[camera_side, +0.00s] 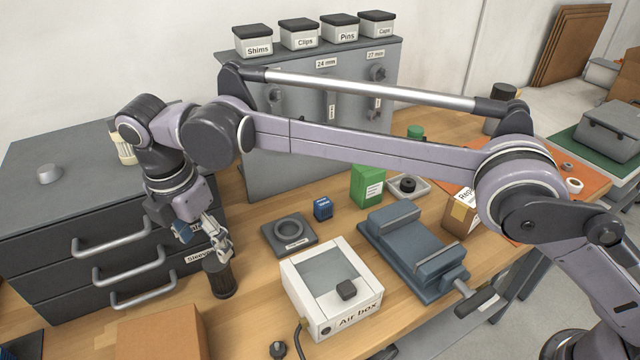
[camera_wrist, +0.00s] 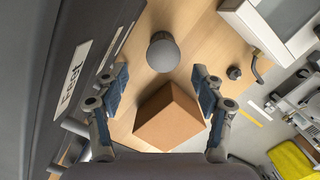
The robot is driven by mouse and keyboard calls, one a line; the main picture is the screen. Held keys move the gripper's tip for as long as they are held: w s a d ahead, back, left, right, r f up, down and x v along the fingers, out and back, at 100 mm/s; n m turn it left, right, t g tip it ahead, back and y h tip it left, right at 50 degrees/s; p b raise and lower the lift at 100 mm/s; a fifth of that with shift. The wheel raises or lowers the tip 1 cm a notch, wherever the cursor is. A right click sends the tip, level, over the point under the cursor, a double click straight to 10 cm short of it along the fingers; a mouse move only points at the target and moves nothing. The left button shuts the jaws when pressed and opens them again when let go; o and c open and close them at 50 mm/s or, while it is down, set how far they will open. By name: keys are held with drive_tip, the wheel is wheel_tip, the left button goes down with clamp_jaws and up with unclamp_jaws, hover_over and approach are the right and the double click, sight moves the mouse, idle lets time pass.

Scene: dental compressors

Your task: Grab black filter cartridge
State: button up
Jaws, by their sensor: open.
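The black filter cartridge (camera_side: 221,280) stands upright on the wooden bench, in front of the right side of the dark drawer unit. In the wrist view its round grey top (camera_wrist: 163,52) shows just beyond the fingertips, roughly centred between them. My gripper (camera_side: 216,244) is above the cartridge in the side view, close to its top. The wrist view shows my gripper (camera_wrist: 160,82) open, with its blue-padded fingers well apart and nothing between them. The side view does not clearly show whether a finger touches the cartridge.
The drawer unit (camera_side: 60,220) with protruding handles stands close on the left. A cardboard box (camera_side: 160,335) is near the front edge. The white Air box (camera_side: 330,290) stands right of the cartridge, with a small black knob (camera_side: 278,350) in front. A ring plate (camera_side: 290,233) lies behind.

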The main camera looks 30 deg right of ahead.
sight(223, 275)
drive_tip(key=shift+w+d+f, duration=0.1)
drive_tip(key=shift+d+f, duration=0.1)
drive_tip(key=shift+f, duration=1.65)
drive_tip(key=shift+w+d+f, duration=0.1)
drive_tip(key=shift+d+f, duration=0.15)
drive_tip(key=shift+f, duration=1.55)
drive_tip(key=shift+d+f, duration=0.2)
drive_tip(key=shift+f, duration=1.65)
drive_tip(key=c, duration=1.3)
